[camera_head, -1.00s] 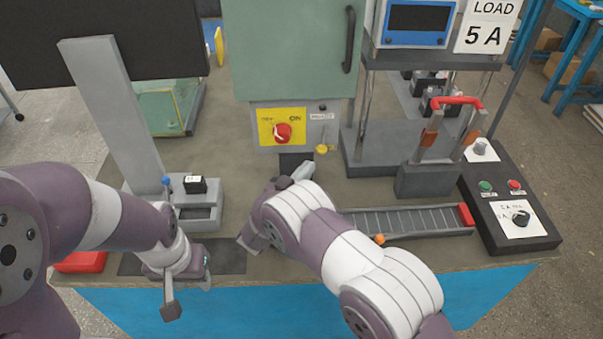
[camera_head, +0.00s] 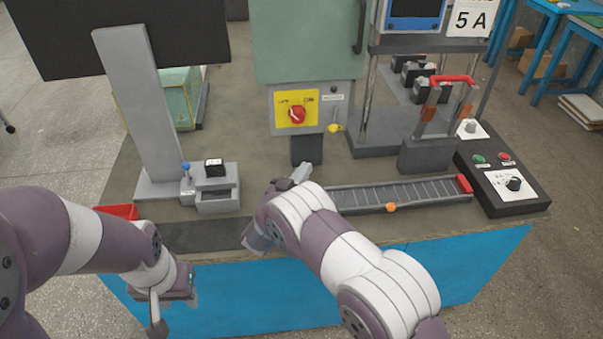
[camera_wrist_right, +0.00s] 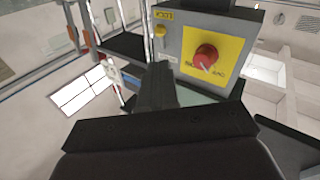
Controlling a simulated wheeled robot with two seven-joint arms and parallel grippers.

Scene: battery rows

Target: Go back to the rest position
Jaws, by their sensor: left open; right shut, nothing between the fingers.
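My left gripper (camera_head: 173,308) is open and empty, in front of the bench's blue front panel at the lower left of the head view. My right gripper (camera_head: 302,171) is shut with nothing in it. It reaches over the bench toward the switch panel (camera_head: 335,97), and my own wrist partly hides it. In the right wrist view its closed fingers (camera_wrist_right: 157,75) point toward the yellow plate with the red rotary knob (camera_wrist_right: 206,57). The knob also shows in the head view (camera_head: 297,115). The fingers look apart from the knob.
The grey bench top (camera_head: 240,155) holds a small stand with a black block (camera_head: 214,168), a ribbed rail (camera_head: 400,196), a black control box (camera_head: 511,190) and a red-handled holder (camera_head: 428,155). A red tray (camera_head: 118,211) lies at the left edge.

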